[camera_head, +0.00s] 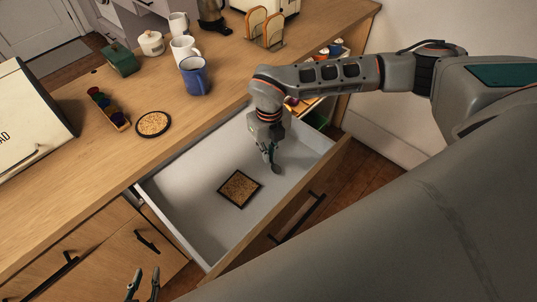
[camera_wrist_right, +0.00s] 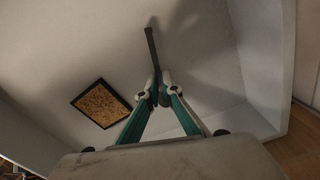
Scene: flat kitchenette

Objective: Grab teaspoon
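The open drawer (camera_head: 180,215) is pale grey inside. My right gripper (camera_head: 269,153) reaches down into its right part. In the right wrist view its fingertips (camera_wrist_right: 160,88) are together on a thin dark teaspoon (camera_wrist_right: 152,45), whose long narrow part points away from the gripper. Its other end is hidden by the fingers. In the head view only a small dark bit of the teaspoon (camera_head: 276,169) shows below the fingers. I cannot tell whether it touches the drawer floor. My left gripper (camera_head: 143,284) is open and empty at the bottom edge, in front of the cabinet.
A square cork trivet (camera_head: 240,188) with a dark frame lies in the drawer, left of my right gripper; it also shows in the right wrist view (camera_wrist_right: 101,103). On the counter stand a blue mug (camera_head: 194,76), white mugs, a round trivet (camera_head: 153,124) and a bread box (camera_head: 30,115).

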